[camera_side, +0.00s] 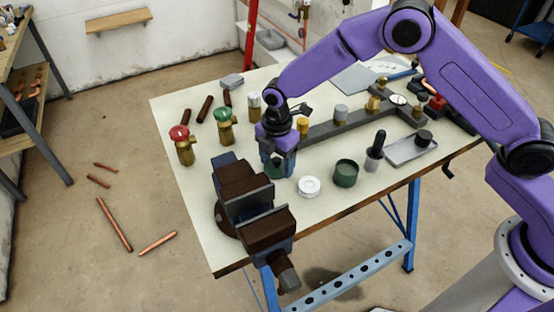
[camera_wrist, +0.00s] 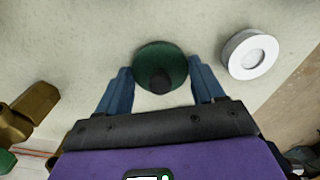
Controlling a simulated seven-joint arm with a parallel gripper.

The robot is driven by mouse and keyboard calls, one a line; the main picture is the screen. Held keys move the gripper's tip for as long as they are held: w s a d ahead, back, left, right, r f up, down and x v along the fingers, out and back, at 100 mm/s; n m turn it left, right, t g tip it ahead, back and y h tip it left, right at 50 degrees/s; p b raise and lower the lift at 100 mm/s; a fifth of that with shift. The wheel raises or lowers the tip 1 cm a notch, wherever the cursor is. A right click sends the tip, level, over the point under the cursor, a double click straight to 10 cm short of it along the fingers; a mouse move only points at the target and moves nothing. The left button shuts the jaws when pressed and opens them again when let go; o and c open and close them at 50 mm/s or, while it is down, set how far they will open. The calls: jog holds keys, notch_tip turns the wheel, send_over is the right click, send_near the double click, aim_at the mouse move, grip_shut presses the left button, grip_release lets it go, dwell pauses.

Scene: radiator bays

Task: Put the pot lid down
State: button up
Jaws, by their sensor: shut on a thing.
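The pot lid is a dark green disc with a dark knob; in the wrist view the lid (camera_wrist: 176,57) lies between the two blue fingers. In the side view the lid (camera_side: 273,170) shows low between the fingers. My gripper (camera_side: 278,170) points down over the bench and is shut on the lid; it also shows in the wrist view (camera_wrist: 162,76). I cannot tell whether the lid touches the bench top. The green pot (camera_side: 346,175) stands open to the right of my gripper, with the lid off it.
A white ring-shaped roll (camera_side: 309,187) lies between gripper and pot; it shows in the wrist view (camera_wrist: 249,54). A brown vise (camera_side: 250,200) stands close at front left. Brass valves (camera_side: 225,133) stand at left. A grey manifold bar (camera_side: 335,126) lies behind.

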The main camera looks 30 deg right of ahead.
aim_at(276, 159)
jog(key=shift+f, duration=0.1)
jog(key=o, duration=1)
notch_tip(276, 159, up, 12)
